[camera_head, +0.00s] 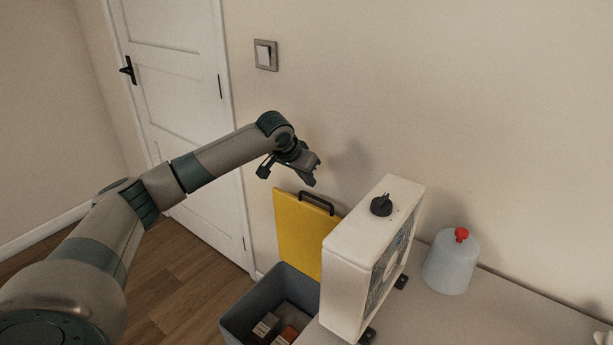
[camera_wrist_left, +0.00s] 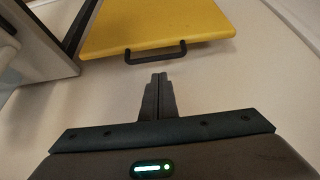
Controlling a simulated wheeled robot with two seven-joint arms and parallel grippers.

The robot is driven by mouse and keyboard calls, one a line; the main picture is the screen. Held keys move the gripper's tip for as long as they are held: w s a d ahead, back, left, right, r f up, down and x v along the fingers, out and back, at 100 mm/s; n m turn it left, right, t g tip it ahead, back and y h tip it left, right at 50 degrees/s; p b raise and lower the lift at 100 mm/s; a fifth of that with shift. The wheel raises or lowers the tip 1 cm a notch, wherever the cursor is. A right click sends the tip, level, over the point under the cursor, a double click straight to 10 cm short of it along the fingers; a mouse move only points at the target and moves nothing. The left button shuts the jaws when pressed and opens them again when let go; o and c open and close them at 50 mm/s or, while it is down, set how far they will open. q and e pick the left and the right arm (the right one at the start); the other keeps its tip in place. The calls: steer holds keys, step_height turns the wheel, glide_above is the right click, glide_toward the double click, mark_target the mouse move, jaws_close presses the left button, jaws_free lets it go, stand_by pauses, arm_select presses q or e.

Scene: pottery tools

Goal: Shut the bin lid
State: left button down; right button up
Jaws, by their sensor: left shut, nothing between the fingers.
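The bin (camera_head: 241,321) is a grey open box on the floor, left of the table, with small boxes inside. Its yellow lid (camera_head: 303,233) stands up open against the wall, with a dark handle (camera_head: 317,202) on its top edge. My left gripper (camera_head: 311,182) is shut and empty, just above the lid's handle and apart from it. In the left wrist view the shut fingertips (camera_wrist_left: 159,76) point towards the black handle (camera_wrist_left: 156,55) and the yellow lid (camera_wrist_left: 155,25), with a small gap. The lid's lower part is partly hidden behind the white box fan. My right gripper is not in view.
A white box fan (camera_head: 345,251) with a black knob stands on the table (camera_head: 447,316), close to the bin's right side. A pale domed container (camera_head: 451,265) with a red knob stands further right. A white door (camera_head: 185,110) and light switch (camera_head: 265,55) are behind. Wood floor lies clear left of the bin.

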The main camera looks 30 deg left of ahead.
mark_target(314, 197)
arm_select(q)
steer(key=x, duration=0.5)
steer(key=shift+w+f, duration=0.1)
steer(key=shift+x, duration=0.9)
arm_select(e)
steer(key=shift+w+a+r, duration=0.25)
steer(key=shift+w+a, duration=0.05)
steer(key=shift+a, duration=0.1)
